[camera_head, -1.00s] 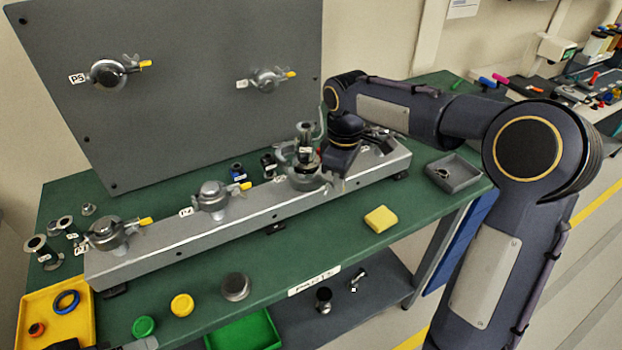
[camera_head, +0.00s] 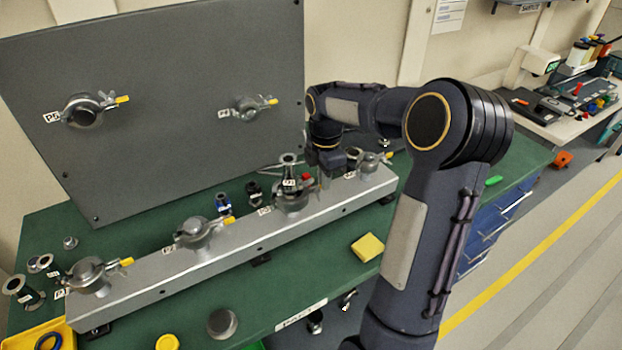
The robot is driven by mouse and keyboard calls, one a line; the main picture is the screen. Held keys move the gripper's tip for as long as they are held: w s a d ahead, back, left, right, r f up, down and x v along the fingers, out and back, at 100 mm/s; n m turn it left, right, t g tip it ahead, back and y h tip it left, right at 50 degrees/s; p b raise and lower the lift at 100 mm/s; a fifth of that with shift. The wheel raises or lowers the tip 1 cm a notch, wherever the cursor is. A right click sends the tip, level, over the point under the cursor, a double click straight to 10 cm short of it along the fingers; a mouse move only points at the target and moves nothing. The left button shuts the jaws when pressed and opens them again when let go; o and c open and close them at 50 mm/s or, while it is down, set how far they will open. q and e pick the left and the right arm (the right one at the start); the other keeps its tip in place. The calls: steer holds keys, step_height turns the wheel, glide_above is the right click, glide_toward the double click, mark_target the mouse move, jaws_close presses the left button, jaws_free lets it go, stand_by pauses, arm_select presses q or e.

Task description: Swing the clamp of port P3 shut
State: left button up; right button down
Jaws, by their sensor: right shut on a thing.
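Port P3 (camera_head: 292,198) is the third fitting from the left on the grey rail (camera_head: 235,238); its label is too small to read. A metal flanged piece (camera_head: 289,168) stands upright on it. My right gripper (camera_head: 325,181) is at the right side of this port, fingers pointing down. It is shut on a part at the port's clamp, mostly hidden by the fingers and the wrist. How far the clamp is closed cannot be told. A small red part (camera_head: 306,177) shows beside the gripper. My left gripper is not in view.
Other clamped ports (camera_head: 194,233) sit along the rail. A grey upright panel (camera_head: 180,95) with two clamped ports stands behind. Dark small fittings (camera_head: 253,190) stand behind the rail. A yellow block (camera_head: 367,247) lies in front on the green table (camera_head: 300,285).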

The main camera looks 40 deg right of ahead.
steer(key=shift+w+d+n, duration=0.15)
steer(key=shift+w+n, duration=0.45)
steer(key=shift+w, duration=0.1)
steer(key=shift+r, duration=0.1)
steer(key=c, duration=1.6)
jaws_free()
step_height(320, 180, up, 8)
steer(key=shift+f, duration=0.15)
